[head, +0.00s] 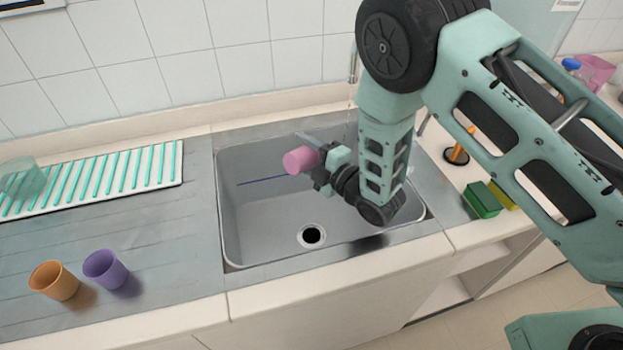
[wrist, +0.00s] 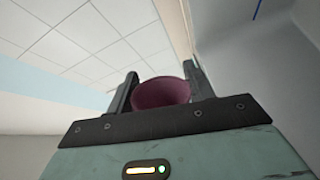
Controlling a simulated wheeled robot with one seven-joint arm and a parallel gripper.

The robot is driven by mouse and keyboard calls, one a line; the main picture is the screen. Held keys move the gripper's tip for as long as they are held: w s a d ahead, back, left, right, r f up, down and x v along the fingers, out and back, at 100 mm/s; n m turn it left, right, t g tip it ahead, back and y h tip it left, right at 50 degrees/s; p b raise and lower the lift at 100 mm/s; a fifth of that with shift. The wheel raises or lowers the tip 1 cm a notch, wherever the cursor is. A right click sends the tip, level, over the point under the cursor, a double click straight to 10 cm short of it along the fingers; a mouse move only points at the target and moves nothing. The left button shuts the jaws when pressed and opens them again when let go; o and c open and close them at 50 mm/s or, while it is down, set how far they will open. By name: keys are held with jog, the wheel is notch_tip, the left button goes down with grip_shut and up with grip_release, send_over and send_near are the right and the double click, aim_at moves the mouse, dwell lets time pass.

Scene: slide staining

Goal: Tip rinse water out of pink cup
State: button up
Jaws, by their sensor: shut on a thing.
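The pink cup (head: 299,160) is held above the sink (head: 262,215), over its back part. The cup is tipped well over onto its side; I cannot tell whether any water is in it or running out. My gripper (head: 314,160) is shut on the cup. In the wrist view the cup (wrist: 161,92) sits between both fingers of my gripper (wrist: 160,82), with a dark pink oval end showing. The drain (head: 311,236) lies on the sink floor, in front of the cup and lower down.
An orange cup (head: 54,281) and a purple cup (head: 104,269) stand on the drainboard left of the sink. A white rack with green ribs (head: 120,178) is behind them, with a translucent green cup (head: 22,178). A green block (head: 481,200) lies right of the sink.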

jog(key=shift+w+d+f+m+b, duration=0.1)
jog(key=shift+w+d+m+b, duration=0.1)
jog(key=shift+m+b, duration=0.65)
jog(key=shift+w+d+f+m+b, duration=0.15)
jog(key=shift+m+b, duration=0.2)
jog(key=shift+m, duration=0.9)
dwell(0.6)
jog(key=shift+w+d+f+m+b, duration=0.15)
jog(key=shift+m+b, duration=0.45)
jog(key=shift+m, duration=0.3)
jog(key=shift+w+d+f+m+b, duration=0.15)
jog(key=shift+m+b, duration=0.45)
jog(key=shift+m, duration=0.3)
dwell(0.6)
jog(key=shift+a, duration=0.1)
dwell(0.7)
